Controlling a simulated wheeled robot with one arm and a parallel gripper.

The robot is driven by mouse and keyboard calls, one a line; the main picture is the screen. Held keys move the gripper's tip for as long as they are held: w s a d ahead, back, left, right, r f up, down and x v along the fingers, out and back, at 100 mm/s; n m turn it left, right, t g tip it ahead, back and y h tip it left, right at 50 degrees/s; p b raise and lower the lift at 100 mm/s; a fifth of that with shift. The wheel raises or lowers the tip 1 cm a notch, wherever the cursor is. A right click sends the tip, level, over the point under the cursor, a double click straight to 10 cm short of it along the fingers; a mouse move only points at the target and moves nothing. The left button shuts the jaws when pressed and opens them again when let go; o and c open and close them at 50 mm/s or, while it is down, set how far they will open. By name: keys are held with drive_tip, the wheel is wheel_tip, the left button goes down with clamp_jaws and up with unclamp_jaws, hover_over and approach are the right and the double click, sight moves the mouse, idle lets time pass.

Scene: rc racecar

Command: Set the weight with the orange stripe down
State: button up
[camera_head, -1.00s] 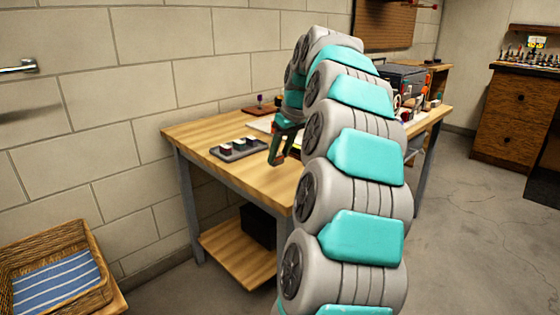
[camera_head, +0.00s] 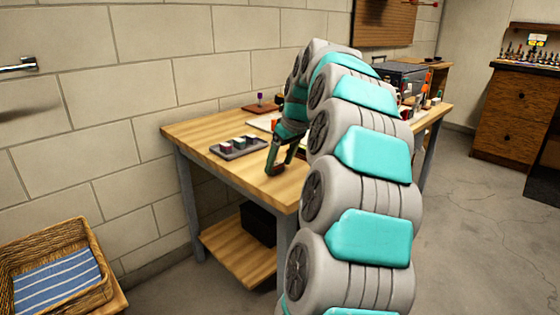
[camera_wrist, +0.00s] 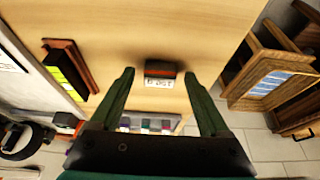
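The weight with the orange stripe (camera_wrist: 160,74) is a small dark block with a pale printed label. In the wrist view it stands on the bare wooden table top (camera_wrist: 205,30), between my fingertips. My gripper (camera_wrist: 158,80) is open, with a narrow gap showing on each side of the weight. In the head view my gripper (camera_head: 276,168) is low over the front part of the table, pointing down.
A dark tray (camera_head: 228,157) with several small weights lies left of my gripper. A reddish wooden base (camera_head: 258,108) stands behind, near the wall. A wicker basket (camera_head: 88,248) with a striped cloth is at lower left. Clear table lies around the gripper's front.

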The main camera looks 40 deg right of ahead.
drive_tip(key=v, duration=1.2)
drive_tip(key=shift+r, duration=0.15)
drive_tip(key=s+a+f+g+y, duration=0.1)
drive_tip(key=s+a+f+g, duration=0.3)
drive_tip(key=a, duration=0.8)
drive_tip(key=s+a+f+t, duration=0.15)
drive_tip(key=a+f, duration=0.45)
drive_tip(key=a, duration=0.6)
drive_tip(key=s+a+f+g, duration=0.2)
drive_tip(key=s+a+f, duration=0.2)
drive_tip(key=s+f, duration=0.4)
drive_tip(key=s+a+f+m+g+h, duration=0.1)
drive_tip(key=s+a+f, duration=0.4)
drive_tip(key=s+f, duration=0.4)
drive_tip(key=s, duration=0.6)
drive_tip(key=shift+s+f+g, duration=0.25)
drive_tip(key=shift+g, duration=0.1)
